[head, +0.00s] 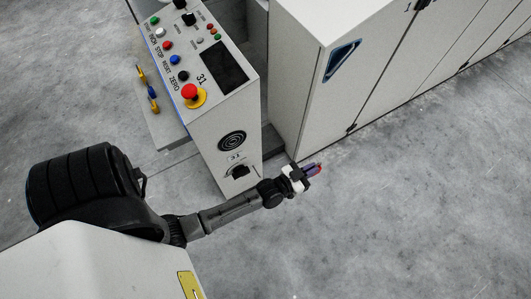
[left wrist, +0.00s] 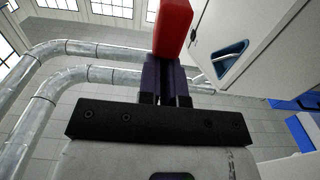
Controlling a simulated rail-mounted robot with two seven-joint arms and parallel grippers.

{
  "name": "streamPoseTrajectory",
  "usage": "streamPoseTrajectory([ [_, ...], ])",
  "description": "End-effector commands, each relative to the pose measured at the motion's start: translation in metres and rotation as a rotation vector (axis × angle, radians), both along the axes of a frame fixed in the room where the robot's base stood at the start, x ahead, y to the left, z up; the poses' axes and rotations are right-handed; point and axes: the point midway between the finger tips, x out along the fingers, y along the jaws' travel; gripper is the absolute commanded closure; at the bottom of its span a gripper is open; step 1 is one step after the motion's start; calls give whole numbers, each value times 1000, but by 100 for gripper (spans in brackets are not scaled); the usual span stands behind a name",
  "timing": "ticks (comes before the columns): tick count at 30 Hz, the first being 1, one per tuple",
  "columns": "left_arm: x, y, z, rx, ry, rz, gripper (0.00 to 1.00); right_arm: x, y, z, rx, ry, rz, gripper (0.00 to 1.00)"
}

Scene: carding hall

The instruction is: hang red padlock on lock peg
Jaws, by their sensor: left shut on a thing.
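My left gripper (head: 309,172) is in the middle of the head view, to the right of the control cabinet's lower part. In the left wrist view, the red padlock (left wrist: 173,28) stands out beyond the dark fingers of my left gripper (left wrist: 167,77). Its shackle is not visible. I cannot make out a lock peg in either view. My right gripper is not in view.
The control cabinet (head: 222,118) carries a red stop button (head: 190,91), a screen and a black rotary switch (head: 240,172). A side shelf (head: 161,127) holds a yellow-and-blue item (head: 148,88). A long pale machine housing (head: 310,75) stands behind. Floor at right is clear.

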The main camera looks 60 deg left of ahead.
Motion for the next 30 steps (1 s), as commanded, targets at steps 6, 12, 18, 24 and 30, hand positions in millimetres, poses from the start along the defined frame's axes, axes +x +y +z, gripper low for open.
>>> streamPoseTrajectory([
  [6, -32, 23, -135, 2, 5, 66, 100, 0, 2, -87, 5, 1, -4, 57],
  [12, -65, 47, -230, 2, 5, 136, 100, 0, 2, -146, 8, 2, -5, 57],
  [18, -95, 67, -300, 2, 4, 198, 100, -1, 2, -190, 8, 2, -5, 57],
  [24, -115, 81, -340, 2, 3, 240, 100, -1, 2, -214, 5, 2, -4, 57],
  [30, -124, 88, -353, 1, 1, 258, 100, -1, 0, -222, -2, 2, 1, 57],
])
